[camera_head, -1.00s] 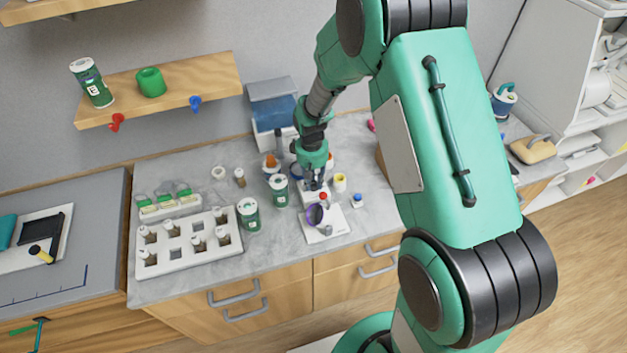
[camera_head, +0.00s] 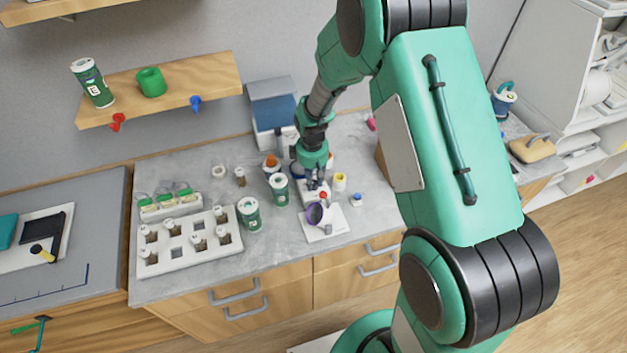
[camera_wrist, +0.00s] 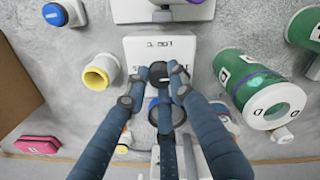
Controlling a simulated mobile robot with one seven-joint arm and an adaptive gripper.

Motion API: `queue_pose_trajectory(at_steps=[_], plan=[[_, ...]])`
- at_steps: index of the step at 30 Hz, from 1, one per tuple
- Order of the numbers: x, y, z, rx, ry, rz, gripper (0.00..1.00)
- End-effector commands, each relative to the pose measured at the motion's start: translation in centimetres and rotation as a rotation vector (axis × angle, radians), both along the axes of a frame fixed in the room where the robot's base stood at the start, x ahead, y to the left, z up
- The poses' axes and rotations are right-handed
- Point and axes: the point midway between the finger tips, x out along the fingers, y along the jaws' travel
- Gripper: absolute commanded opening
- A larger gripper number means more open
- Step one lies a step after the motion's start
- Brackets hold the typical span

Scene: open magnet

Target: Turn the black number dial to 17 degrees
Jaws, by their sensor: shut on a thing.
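A white device (camera_wrist: 160,48) with small dark lettering stands on the grey counter in the wrist view. The dial's numbers cannot be read in either view.
A white stand with a purple round part (camera_head: 314,213) is close in front. A yellow cup (camera_head: 340,181) and blue-capped item (camera_head: 357,199) stand right; green jars (camera_head: 279,190) stand left. A white vial rack (camera_head: 188,257) lies farther left.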

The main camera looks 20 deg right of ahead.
Motion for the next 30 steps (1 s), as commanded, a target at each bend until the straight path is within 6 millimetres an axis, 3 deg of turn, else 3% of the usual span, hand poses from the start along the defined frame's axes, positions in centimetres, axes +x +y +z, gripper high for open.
queue_pose_trajectory(at_steps=[2,3,6,20,30], plan=[[0.0,0.0,0.0,0.000,0.000,0.000,0.00],[0.0,0.0,0.0,0.000,0.000,0.000,0.27],[0.0,0.0,0.0,0.000,0.000,-0.001,0.42],[0.0,0.0,0.6,0.000,-0.001,-0.001,0.42],[0.0,0.1,4.7,0.000,-0.003,-0.001,0.42]])
